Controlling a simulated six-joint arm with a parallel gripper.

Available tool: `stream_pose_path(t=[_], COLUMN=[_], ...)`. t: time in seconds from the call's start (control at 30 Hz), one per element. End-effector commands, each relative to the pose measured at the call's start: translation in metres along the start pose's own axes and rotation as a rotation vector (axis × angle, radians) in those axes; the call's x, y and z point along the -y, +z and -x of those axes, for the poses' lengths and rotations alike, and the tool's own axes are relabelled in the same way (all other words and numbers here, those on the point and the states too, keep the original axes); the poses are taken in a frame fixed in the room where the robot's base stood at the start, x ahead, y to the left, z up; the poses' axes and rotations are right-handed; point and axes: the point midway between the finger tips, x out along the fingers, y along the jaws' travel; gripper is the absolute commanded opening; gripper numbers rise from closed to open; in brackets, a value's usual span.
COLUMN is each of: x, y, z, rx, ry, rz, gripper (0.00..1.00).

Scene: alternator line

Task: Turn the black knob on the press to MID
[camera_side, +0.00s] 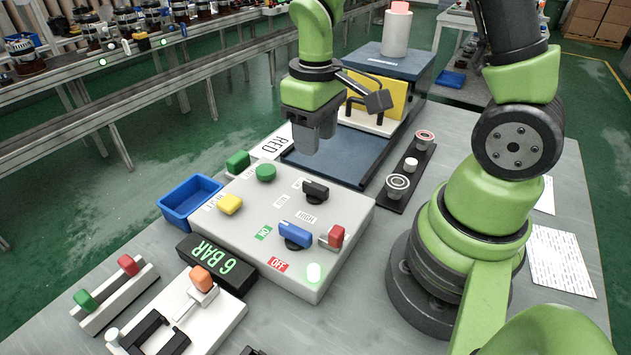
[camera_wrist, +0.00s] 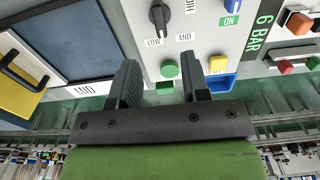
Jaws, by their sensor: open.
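The black knob (camera_side: 315,190) stands on the grey top of the press's control box (camera_side: 330,262), with LOW, MID and HIGH labels around it. In the wrist view the black knob (camera_wrist: 159,17) has its narrow end toward the LOW label (camera_wrist: 153,42); the MID label (camera_wrist: 185,37) is beside that. My gripper (camera_side: 316,142) is raised near the box's far edge, apart from the knob. In the wrist view my gripper (camera_wrist: 158,78) is open and empty, and a round green button (camera_wrist: 169,69) shows between its fingers.
A blue lever knob (camera_side: 294,235), a red switch (camera_side: 335,236) and a yellow button (camera_side: 230,203) share the box top. A blue bin (camera_side: 189,197) and a 6 BAR display (camera_side: 216,264) stand beside it. The blue-and-yellow press (camera_side: 392,85) rises behind my gripper.

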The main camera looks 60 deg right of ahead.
Motion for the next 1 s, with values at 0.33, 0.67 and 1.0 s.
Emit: stream_pose_path(t=[0.33,0.67,1.0], x=[0.000,0.000,0.000], y=[0.002,0.001,0.001], z=[-0.048,-0.093,-0.100], rx=[0.015,0.009,0.004], ry=[-0.001,0.000,0.001], rz=[0.002,0.001,0.002], gripper=[0.43,0.43,0.43])
